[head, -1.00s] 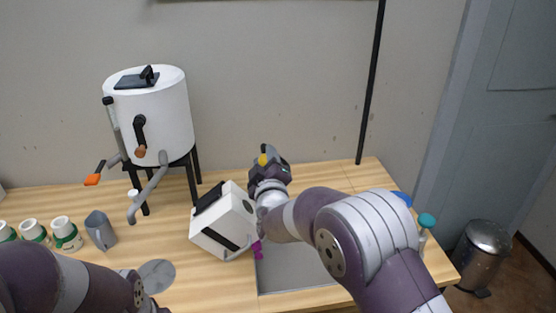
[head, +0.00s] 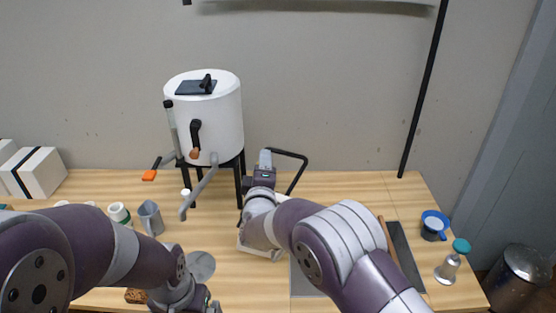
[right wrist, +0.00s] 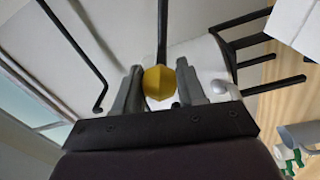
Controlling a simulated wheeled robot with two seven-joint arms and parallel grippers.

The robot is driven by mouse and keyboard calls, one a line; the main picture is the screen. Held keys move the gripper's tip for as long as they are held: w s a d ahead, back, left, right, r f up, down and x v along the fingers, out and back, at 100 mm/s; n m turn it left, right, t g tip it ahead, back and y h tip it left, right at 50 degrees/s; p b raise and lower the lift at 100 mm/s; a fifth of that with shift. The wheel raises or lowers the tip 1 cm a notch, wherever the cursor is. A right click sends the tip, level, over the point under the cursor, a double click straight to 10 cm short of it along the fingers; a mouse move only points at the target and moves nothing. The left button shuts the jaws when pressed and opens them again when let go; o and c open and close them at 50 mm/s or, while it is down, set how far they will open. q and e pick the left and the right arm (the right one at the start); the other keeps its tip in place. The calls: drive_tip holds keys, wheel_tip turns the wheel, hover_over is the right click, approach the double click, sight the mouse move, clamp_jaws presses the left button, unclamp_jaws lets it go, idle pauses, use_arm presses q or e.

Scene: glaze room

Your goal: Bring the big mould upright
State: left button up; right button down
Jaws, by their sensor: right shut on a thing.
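My right gripper (head: 265,158) is raised in front of the wall, beside the white tank. In the right wrist view its fingers (right wrist: 162,88) are shut about a yellow faceted knob (right wrist: 159,82). A thin black rod runs on from the knob, and a bent black rod (head: 300,157) shows beside the gripper in the head view. A white block (head: 262,249), seemingly the big mould, stands on the table behind my right forearm. Only its low edge shows, so I cannot tell its tilt. My left gripper (head: 204,304) is at the bottom edge, its fingers mostly hidden.
The white tank (head: 215,120) stands on black legs, its spout and levers sticking out. White boxes with black bands (head: 40,172) stand far left. A grey jug (head: 150,217) and a grey disc (head: 200,266) are left of centre. A blue cup (head: 434,226) and teal-topped bottle (head: 449,264) stand right.

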drive_tip(key=a+f+n+p, duration=0.2)
drive_tip(key=a+n, duration=0.3)
drive_tip(key=a, duration=0.4)
drive_tip(key=shift+s+a+f+p, duration=0.2)
drive_tip(key=shift+a+p, duration=0.1)
drive_tip(key=shift+p, duration=0.25)
drive_tip(key=c, duration=0.9)
unclamp_jaws()
drive_tip(key=shift+c, duration=0.2)
drive_tip(key=shift+o, duration=1.3)
drive_tip(key=shift+a, duration=0.3)
